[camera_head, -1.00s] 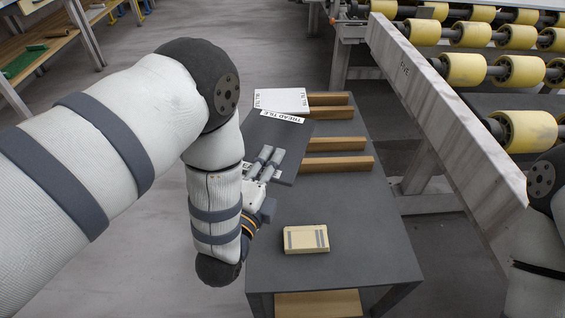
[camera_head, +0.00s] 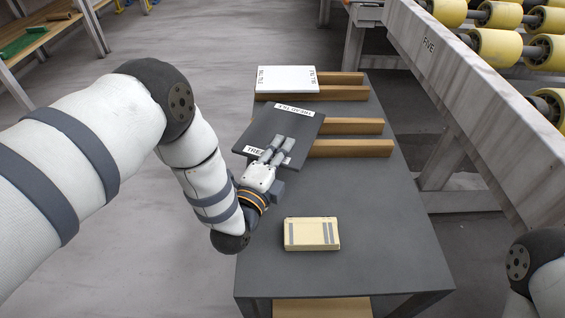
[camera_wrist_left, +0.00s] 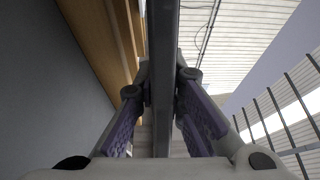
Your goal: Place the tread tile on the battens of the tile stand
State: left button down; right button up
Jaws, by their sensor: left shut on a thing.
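The dark grey tread tile (camera_head: 268,127) has white labels and is held over the left part of the tile stand. My left gripper (camera_head: 277,151) is shut on its near edge; in the left wrist view the tile shows edge-on (camera_wrist_left: 163,80) between the fingers. The tile stand is a dark grey table (camera_head: 370,215) with wooden battens across it. The tile hides the left parts of the middle batten (camera_head: 355,126) and near batten (camera_head: 350,148). I cannot tell whether it touches them. A batten also shows in the wrist view (camera_wrist_left: 100,40). My right gripper is out of view.
A white tile (camera_head: 287,79) lies on the battens at the far end (camera_head: 340,79). A beige block (camera_head: 312,233) with grey strips sits on the near part of the table. A conveyor with yellow rollers (camera_head: 495,48) and a pale side beam (camera_head: 450,90) stands right of the table.

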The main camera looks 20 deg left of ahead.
pick_arm(q)
jog(key=shift+w+a+f+b, duration=0.1)
jog(key=shift+w+f+b, duration=0.2)
jog(key=shift+f, duration=0.65)
jog(key=shift+w+f+b, duration=0.2)
jog(key=shift+f+b, duration=0.05)
jog(key=shift+f, duration=0.7)
jog(key=shift+f, duration=0.1)
jog(key=c, duration=2.1)
grip_release()
jog(key=shift+f, duration=0.2)
jog(key=o, duration=0.4)
